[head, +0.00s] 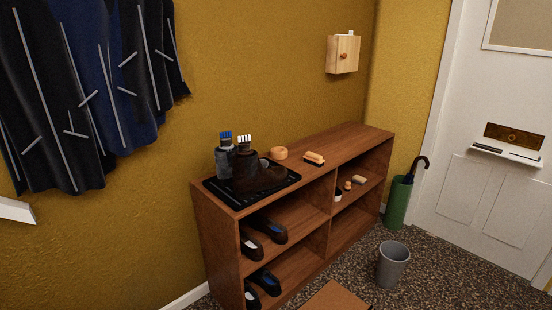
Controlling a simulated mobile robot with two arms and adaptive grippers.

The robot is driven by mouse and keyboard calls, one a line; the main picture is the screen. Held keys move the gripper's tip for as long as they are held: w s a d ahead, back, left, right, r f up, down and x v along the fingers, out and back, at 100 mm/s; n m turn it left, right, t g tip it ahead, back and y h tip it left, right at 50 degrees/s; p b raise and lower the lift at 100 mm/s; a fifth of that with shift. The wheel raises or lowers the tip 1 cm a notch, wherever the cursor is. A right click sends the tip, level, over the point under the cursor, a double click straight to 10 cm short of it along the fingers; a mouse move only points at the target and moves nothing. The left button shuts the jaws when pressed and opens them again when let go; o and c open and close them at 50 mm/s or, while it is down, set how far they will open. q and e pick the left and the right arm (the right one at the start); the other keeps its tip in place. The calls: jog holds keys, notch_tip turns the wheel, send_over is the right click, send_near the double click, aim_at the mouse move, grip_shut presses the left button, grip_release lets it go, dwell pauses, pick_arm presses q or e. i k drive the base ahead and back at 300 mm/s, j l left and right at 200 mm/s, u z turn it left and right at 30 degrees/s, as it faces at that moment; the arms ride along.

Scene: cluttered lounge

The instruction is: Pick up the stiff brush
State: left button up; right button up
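Two upright brush-like items, one with a blue head (225,138) and one with a white head (244,142), stand behind dark brown boots (256,174) on a black tray (283,182). The blue-headed one rises from a grey container or boot (223,160); their lower ends are hidden. A small brush-like item with an orange-brown back (314,157) lies on the shelf top right of the tray. I cannot tell which of these is the stiff brush. Neither gripper is in view.
A brown wooden shelf unit (232,208) holds dark shoes (268,229) and small items. A round tan item (279,153) sits on top. A small wooden cabinet (343,54) hangs above. A grey bin (392,265) and green umbrella stand (398,203) stand right. Dark coats (80,90) hang left.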

aim_at(315, 160)
jog(key=i+l+u, duration=0.15)
jog(key=u, duration=0.2)
jog(key=i+l+u, duration=0.1)
jog(key=l+u, duration=0.3)
jog(key=i+l+u, duration=0.1)
jog(key=u, duration=0.25)
